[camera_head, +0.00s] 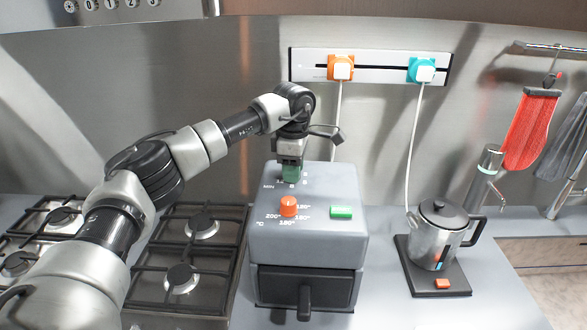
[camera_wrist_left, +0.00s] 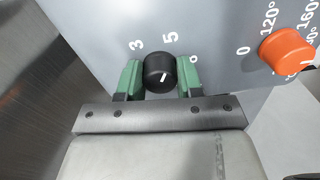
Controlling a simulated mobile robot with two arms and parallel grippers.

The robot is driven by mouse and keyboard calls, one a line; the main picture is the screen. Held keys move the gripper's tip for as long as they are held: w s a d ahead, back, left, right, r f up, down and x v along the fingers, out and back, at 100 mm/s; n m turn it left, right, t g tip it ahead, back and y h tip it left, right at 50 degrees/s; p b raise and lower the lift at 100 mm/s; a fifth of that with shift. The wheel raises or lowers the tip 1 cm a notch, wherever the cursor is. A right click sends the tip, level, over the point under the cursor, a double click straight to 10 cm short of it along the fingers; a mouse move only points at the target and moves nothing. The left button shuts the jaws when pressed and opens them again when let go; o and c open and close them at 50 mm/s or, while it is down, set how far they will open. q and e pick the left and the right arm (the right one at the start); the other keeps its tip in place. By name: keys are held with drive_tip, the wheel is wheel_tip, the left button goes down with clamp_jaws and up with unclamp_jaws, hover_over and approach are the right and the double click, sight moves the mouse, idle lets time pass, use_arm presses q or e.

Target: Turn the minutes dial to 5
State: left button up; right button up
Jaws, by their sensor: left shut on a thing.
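The minutes dial is a black round knob (camera_wrist_left: 159,72) with a short white mark on its top, in the left wrist view. The mark slants slightly, its upper end leaning toward the printed 5; exactly where it points is hard to tell. A printed 3 is left of the 5, and a partly hidden mark is to the right. My left gripper (camera_head: 291,173) is over the top of the grey air fryer (camera_head: 310,240), beside the MIN label. Its green fingers are shut on the dial, one on each side. In the head view the gripper hides the dial. My right gripper is not in view.
An orange temperature dial (camera_head: 288,206) and a green button (camera_head: 341,212) are close in front of the gripper. A kettle (camera_head: 440,232) stands on its base at the right, a gas hob (camera_head: 190,250) is at the left. Two plugs sit in the wall strip (camera_head: 380,68) behind.

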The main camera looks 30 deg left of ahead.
use_arm(q)
drive_tip(key=shift+r, duration=0.3)
drive_tip(key=o, duration=0.9)
drive_tip(key=shift+f, duration=0.15)
drive_tip(key=shift+r, duration=0.3)
wheel_tip(320, 180, up, 9)
drive_tip(key=shift+b, duration=1.25)
drive_tip(key=shift+r, duration=0.6)
